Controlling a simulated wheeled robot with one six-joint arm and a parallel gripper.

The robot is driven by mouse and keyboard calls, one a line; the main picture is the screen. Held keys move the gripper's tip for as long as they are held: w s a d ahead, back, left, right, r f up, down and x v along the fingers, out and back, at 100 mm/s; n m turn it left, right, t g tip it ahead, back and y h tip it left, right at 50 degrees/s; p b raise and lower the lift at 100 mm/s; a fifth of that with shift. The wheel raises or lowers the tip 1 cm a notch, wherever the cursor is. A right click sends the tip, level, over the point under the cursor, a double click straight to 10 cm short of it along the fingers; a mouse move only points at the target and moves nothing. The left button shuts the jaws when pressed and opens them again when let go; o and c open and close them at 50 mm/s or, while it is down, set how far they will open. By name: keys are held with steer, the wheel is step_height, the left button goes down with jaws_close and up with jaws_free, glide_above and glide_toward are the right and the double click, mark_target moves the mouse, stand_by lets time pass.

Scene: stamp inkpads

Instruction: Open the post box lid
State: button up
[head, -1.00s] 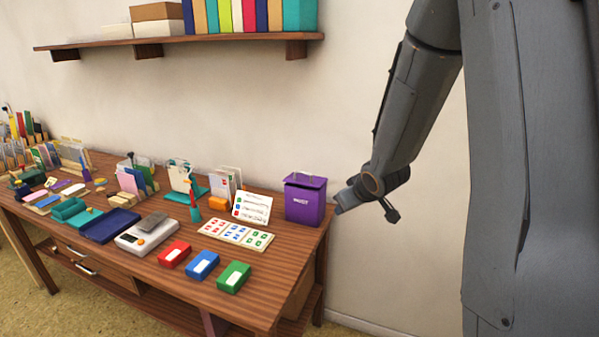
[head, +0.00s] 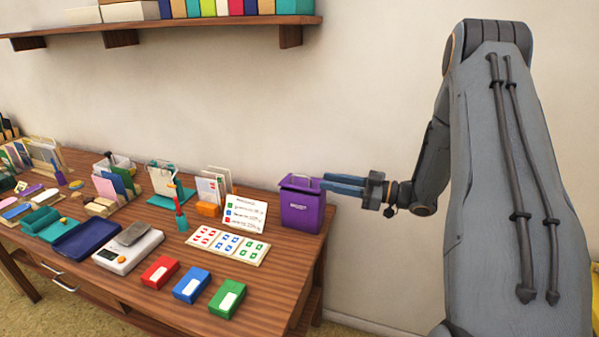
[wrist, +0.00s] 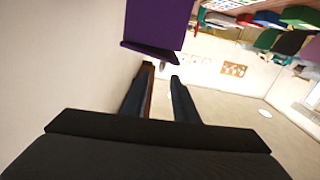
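The purple post box (head: 302,212) stands at the right end of the wooden table, with a handle on its lid (head: 301,183). The lid looks closed. My gripper (head: 324,182) reaches in from the right, its blue-grey fingers level with the lid's right edge. In the wrist view the purple box (wrist: 158,22) and a dark purple rim fill the top centre, just beyond the fingertips. The two fingers (wrist: 162,70) are apart with nothing between them. I cannot tell whether a fingertip touches the box.
Left of the box are a card sign (head: 245,212) and a stamp sheet (head: 228,245). Red, blue and green inkpads (head: 192,285) lie at the table's front. A shelf (head: 160,27) hangs above.

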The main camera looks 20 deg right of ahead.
mark_target(305, 177)
steer(key=p+x, duration=0.2)
steer(key=x, duration=0.6)
steer(key=shift+a, duration=0.3)
jaws_close()
